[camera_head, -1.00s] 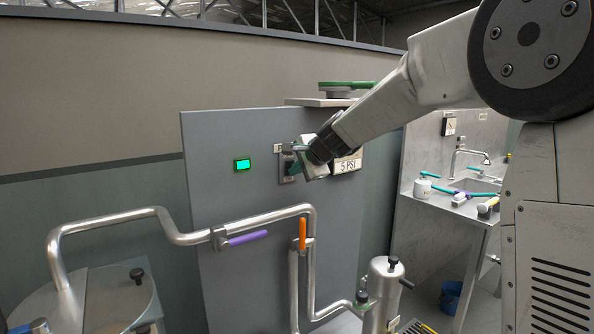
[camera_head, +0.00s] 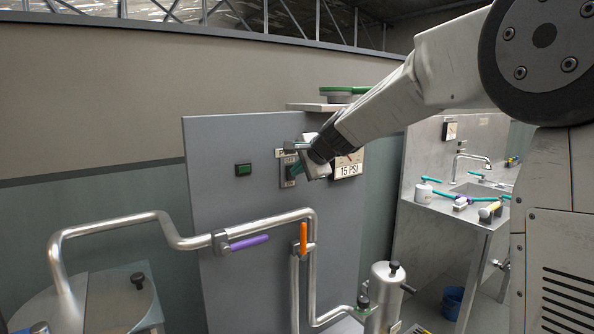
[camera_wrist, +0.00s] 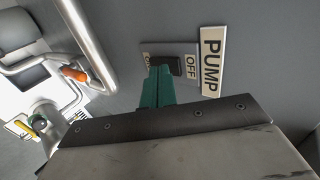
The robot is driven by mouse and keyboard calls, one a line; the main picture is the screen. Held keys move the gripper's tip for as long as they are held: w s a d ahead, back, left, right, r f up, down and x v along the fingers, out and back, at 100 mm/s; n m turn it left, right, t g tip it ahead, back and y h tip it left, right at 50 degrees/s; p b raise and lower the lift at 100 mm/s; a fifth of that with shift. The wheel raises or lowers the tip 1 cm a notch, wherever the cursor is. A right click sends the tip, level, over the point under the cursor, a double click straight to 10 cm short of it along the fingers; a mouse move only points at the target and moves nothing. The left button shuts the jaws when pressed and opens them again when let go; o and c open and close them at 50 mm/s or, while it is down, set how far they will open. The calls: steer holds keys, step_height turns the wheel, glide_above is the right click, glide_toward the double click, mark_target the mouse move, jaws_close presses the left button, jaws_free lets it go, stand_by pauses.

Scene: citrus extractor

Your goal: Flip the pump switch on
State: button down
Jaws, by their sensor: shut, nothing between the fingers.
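The pump switch (camera_head: 288,172) is on the grey panel, under a small label partly covered by my gripper. A PUMP sign (camera_wrist: 212,62) lies beside OFF. Which label the lever leans to is hard to tell. My gripper (camera_head: 297,146) is shut and empty, in front of the panel just above the lever.
A gauge reading 15 PSI (camera_head: 348,169) sits right of the switch, close to my gripper. A dark green indicator (camera_head: 243,169) is to the left. Steel pipes with a purple handle (camera_head: 249,242) and an orange handle (camera_head: 303,237) run below. A sink counter (camera_head: 440,212) stands right.

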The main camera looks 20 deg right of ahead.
steer(key=f+v, duration=0.1)
steer(key=v, duration=1.2)
steer(key=shift+s+d, duration=0.3)
steer(key=shift+s, duration=0.05)
steer(key=shift+f, duration=0.1)
steer(key=s+f+n+g+h, duration=0.1)
steer(key=s+f+n+g, duration=0.2)
steer(key=s, duration=1)
steer(key=s+f+n+g+h, duration=0.1)
steer(key=s+f+n+g, duration=0.2)
steer(key=s, duration=1)
steer(key=s+f+n+g+h, duration=0.1)
steer(key=s+f+n+g, duration=0.2)
steer(key=s+f+n, duration=0.5)
steer(key=s+f, duration=0.3)
steer(key=s, duration=0.1)
steer(key=shift+s+a+f, duration=0.2)
steer(key=shift+s, duration=0.2)
